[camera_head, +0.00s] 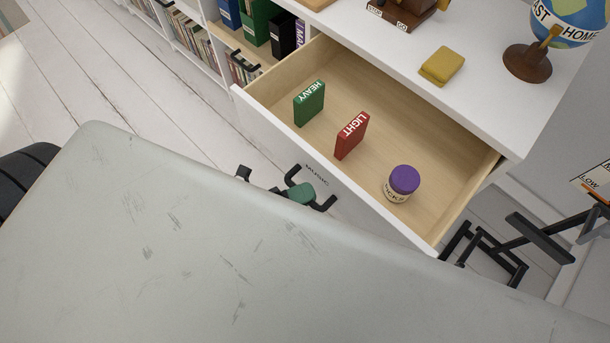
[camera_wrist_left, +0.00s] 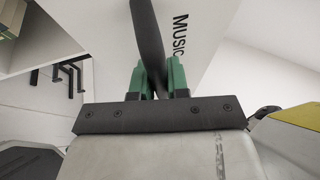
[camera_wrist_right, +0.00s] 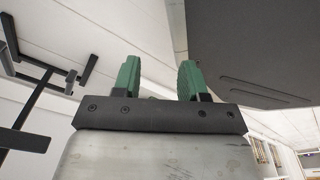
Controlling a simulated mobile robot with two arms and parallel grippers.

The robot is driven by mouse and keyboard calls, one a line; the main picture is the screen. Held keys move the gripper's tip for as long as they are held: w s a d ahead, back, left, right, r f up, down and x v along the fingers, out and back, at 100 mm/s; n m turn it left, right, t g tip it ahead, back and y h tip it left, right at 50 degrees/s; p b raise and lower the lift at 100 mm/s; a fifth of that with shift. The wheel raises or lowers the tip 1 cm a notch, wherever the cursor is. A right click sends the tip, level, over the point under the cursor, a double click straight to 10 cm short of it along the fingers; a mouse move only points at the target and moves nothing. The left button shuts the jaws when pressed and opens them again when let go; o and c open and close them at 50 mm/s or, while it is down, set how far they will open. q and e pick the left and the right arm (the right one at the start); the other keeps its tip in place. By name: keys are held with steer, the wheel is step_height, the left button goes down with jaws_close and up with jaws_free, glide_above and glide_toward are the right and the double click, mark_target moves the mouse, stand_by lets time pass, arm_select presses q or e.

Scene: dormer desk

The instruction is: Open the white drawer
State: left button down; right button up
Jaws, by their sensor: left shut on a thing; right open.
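The white drawer (camera_head: 400,145) stands pulled out from under the white desk top in the head view, its pale wooden inside showing. Its black handle (camera_head: 325,204) is on the front by the word MUSIC. My left gripper (camera_head: 302,193) is at this handle, mostly hidden by my own body. In the left wrist view the green fingers (camera_wrist_left: 160,80) are shut on the dark handle bar (camera_wrist_left: 148,40), close to the white front. My right gripper (camera_wrist_right: 159,80) is open and empty in the right wrist view, and I cannot see it in the head view.
The drawer holds a green HEAVY block (camera_head: 309,104), a red LIGHT block (camera_head: 351,136) and a purple-lidded jar (camera_head: 402,184). A yellow block (camera_head: 441,66) and a globe (camera_head: 570,22) stand on the desk top. A black stand (camera_head: 540,238) is at the right. Open floor (camera_head: 130,75) lies left.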

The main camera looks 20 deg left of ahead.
arm_select(q)
steer(key=c, duration=1.1)
jaws_free()
arm_select(e)
steer(key=shift+s, duration=0.15)
steer(key=shift+s, duration=0.15)
arm_select(q)
steer(key=shift+s+a, duration=0.1)
steer(key=b+v, duration=0.1)
steer(key=v, duration=0.9)
steer(key=shift+s+a, duration=0.2)
arm_select(e)
steer(key=w, duration=0.1)
steer(key=w+r, duration=0.1)
steer(key=w, duration=0.1)
steer(key=shift+w+a+r, duration=0.1)
steer(key=shift+a+r, duration=0.2)
steer(key=shift+a, duration=0.05)
